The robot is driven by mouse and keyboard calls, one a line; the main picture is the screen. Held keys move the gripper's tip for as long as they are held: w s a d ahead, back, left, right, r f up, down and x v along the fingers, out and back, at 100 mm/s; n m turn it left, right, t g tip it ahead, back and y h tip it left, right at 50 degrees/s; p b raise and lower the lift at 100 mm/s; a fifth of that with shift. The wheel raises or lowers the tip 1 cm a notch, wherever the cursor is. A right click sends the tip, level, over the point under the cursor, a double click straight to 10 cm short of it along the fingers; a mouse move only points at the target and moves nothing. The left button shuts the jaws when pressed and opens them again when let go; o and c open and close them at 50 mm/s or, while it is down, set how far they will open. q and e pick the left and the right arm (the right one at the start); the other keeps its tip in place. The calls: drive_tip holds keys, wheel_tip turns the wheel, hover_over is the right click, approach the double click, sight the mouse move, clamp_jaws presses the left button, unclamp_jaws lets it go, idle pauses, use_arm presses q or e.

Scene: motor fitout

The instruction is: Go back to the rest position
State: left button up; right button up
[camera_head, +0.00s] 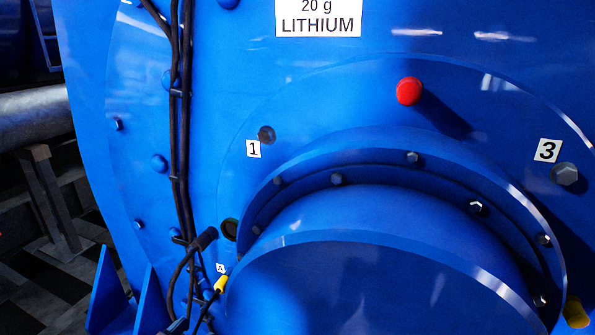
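Neither of my grippers shows in the head view. The big blue motor housing (330,85) fills most of the picture, with a round blue flanged cover (360,270) at the lower middle. A red plug or cap (409,91) sticks out of the housing face above the flange. A hole or dark plug (266,134) sits by the label "1" (253,149). A hex bolt (565,174) sits by the label "3" (547,151). A dark open hole (230,229) is left of the flange.
Black cables (180,130) run down the left of the housing. A black cylindrical cable end (203,240) and a yellow connector (220,284) hang near the lower left. A yellow part (576,313) is at the lower right.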

use_arm(q)
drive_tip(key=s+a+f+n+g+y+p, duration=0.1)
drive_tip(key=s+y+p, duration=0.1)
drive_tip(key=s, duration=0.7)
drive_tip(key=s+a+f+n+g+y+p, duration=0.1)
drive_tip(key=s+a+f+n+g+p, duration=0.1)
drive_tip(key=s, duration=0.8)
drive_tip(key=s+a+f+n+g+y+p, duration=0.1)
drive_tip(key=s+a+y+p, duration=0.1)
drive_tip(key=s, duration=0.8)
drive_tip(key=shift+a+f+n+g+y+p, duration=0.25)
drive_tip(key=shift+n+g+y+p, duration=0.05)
drive_tip(key=shift+p, duration=0.25)
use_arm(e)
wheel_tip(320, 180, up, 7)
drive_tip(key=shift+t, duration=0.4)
